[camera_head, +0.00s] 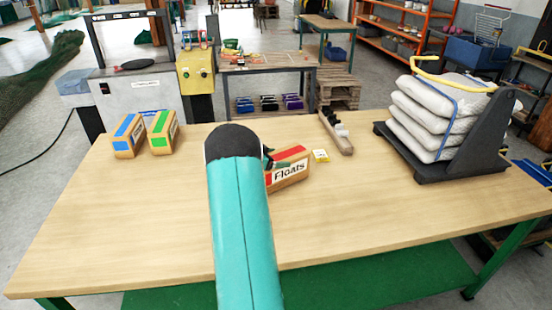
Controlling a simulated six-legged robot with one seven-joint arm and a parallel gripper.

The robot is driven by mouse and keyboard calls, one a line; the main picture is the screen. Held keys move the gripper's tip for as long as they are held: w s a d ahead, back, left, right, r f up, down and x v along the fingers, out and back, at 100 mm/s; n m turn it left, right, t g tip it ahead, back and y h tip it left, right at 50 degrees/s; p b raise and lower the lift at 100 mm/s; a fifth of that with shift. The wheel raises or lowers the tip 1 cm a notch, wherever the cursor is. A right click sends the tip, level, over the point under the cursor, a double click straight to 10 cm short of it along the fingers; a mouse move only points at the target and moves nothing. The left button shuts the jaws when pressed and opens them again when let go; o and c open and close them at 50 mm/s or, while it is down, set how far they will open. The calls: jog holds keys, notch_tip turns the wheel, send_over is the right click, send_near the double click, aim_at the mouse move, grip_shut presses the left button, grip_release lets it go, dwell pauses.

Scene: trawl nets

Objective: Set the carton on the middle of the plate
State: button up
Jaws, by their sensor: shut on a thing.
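A brown carton with a red top stripe and a "Floats" label (288,172) is just right of my arm's end, near the table's middle. My gripper (268,158) is mostly hidden behind my teal arm; only a dark part shows against the carton's left end. It is shut on this carton. Whether the carton touches the table is hard to tell. A round dark plate (138,64) lies on top of the grey machine beyond the table's left back edge. The plate looks empty and is well apart from the carton.
Two cartons, blue-striped (127,136) and green-striped (162,132), stand on the wooden table (130,225) at left. Sacks (435,115) fill a dark stand at right. The front is clear.

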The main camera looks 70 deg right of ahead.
jog(key=shift+f, duration=0.1)
jog(key=o, duration=2)
jog(key=shift+c, duration=0.2)
jog(key=shift+r, duration=0.2)
jog(key=v, duration=1.2)
